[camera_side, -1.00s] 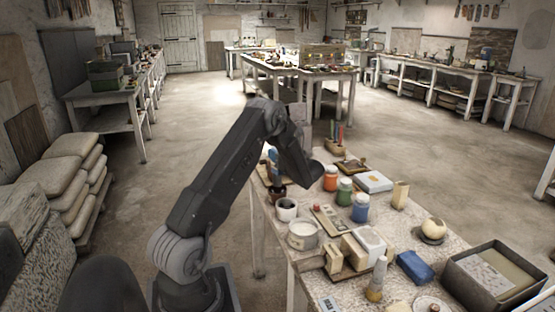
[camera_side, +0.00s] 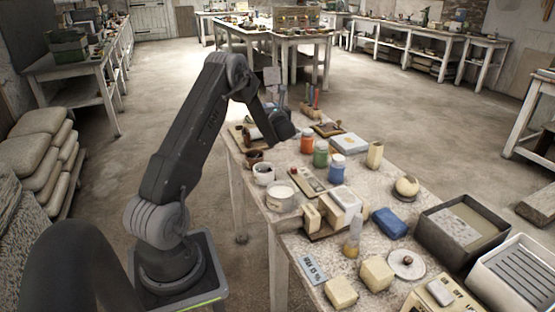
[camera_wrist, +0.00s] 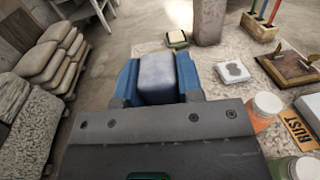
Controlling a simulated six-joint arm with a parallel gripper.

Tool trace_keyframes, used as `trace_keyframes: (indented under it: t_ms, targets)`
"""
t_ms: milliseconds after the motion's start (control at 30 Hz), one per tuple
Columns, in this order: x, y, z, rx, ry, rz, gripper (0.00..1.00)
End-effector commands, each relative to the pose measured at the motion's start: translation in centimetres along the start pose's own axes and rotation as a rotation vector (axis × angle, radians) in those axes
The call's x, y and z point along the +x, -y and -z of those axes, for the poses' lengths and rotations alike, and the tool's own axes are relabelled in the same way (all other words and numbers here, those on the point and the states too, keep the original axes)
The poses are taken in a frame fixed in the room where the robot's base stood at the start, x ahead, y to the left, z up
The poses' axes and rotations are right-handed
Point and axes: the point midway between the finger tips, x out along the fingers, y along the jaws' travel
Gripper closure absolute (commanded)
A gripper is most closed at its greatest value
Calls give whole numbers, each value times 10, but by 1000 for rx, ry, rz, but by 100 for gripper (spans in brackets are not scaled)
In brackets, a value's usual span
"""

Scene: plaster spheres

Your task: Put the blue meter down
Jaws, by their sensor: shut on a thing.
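My gripper (camera_wrist: 158,64) shows in the wrist view, with one blue finger on each side of a rounded blue-grey block, the blue meter (camera_wrist: 157,82). The fingers are shut on it and it fills the gap between them. Its dial or face is not visible. In the side view, my dark wrist hangs over the far left end of the speckled worktable (camera_side: 385,258), and my fingers and the meter cannot be made out clearly there. I cannot tell how high the meter is above the table.
Orange (camera_side: 307,141), green (camera_side: 320,155) and blue (camera_side: 336,170) jars stand close by, with small cups in front. A wooden pencil holder (camera_wrist: 261,26), a white pad (camera_wrist: 231,72) and a small green-edged dish (camera_wrist: 177,38) lie near the gripper. Floor shows left of the table.

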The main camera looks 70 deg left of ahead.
Motion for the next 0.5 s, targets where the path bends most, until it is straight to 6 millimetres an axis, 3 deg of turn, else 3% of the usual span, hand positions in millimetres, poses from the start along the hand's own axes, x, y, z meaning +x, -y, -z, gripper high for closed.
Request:
trace_keyframes:
  t_ms: [200, 367, 500]
  targets:
    - [-8, 26, 2, 1, 0, 213, 94]
    - [-12, 33, 7, 1, 0, 278, 94]
    - [-13, 34, 24, 2, -3, 288, 94]
